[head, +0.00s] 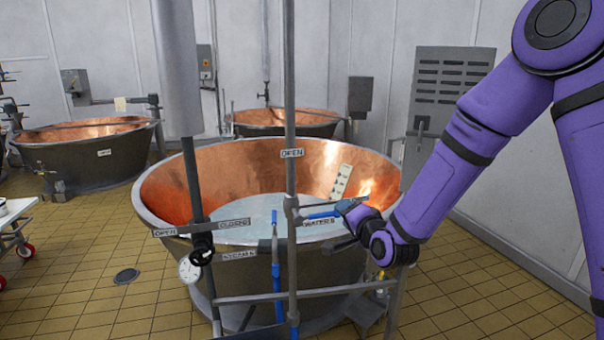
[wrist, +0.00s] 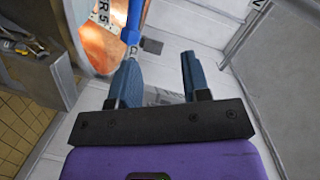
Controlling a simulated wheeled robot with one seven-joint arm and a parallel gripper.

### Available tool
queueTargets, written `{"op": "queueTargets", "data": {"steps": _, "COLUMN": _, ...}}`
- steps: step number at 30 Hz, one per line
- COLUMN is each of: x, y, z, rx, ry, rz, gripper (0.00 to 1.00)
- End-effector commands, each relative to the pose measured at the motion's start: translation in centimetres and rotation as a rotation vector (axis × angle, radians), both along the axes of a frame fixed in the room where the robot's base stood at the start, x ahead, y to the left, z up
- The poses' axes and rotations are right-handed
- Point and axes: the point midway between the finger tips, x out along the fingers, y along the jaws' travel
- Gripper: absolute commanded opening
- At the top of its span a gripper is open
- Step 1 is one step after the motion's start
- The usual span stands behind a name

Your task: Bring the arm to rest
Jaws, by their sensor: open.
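My purple arm reaches in from the right in the head view. My gripper (head: 345,225) is at the front right of the large copper vat, near its rim (head: 374,228). My gripper also shows in the wrist view (wrist: 160,62), with its two blue fingers apart and nothing between them. A blue valve handle (head: 322,214) on the upright pipe points towards my gripper. In the wrist view the blue handle (wrist: 134,22) lies just beyond the left fingertip; I cannot tell whether they touch.
The upright pipe (head: 291,120) and a horizontal rail (head: 340,290) stand before the vat. A second blue handle (head: 275,238) is upright left of the pipe. A grey louvred cabinet (head: 448,95) stands behind my arm. Tiled floor (head: 480,290) is clear at the right.

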Motion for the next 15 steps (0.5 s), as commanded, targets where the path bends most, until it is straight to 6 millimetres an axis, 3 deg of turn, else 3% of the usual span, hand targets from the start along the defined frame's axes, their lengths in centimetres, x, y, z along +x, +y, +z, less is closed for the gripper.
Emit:
{"op": "queueTargets", "data": {"steps": 1, "x": -0.3, "y": -0.5, "z": 1.3, "rx": -0.062, "ry": 0.006, "rz": 0.004, "gripper": 0.43}}
{"op": "queueTargets", "data": {"steps": 8, "x": -2.5, "y": -3.3, "z": 4.9, "rx": -0.332, "ry": 0.087, "rz": 0.017, "gripper": 0.43}}
{"op": "queueTargets", "data": {"steps": 15, "x": -6.4, "y": -6.9, "z": 8.7, "rx": -0.580, "ry": 0.186, "rz": 0.029, "gripper": 0.43}}
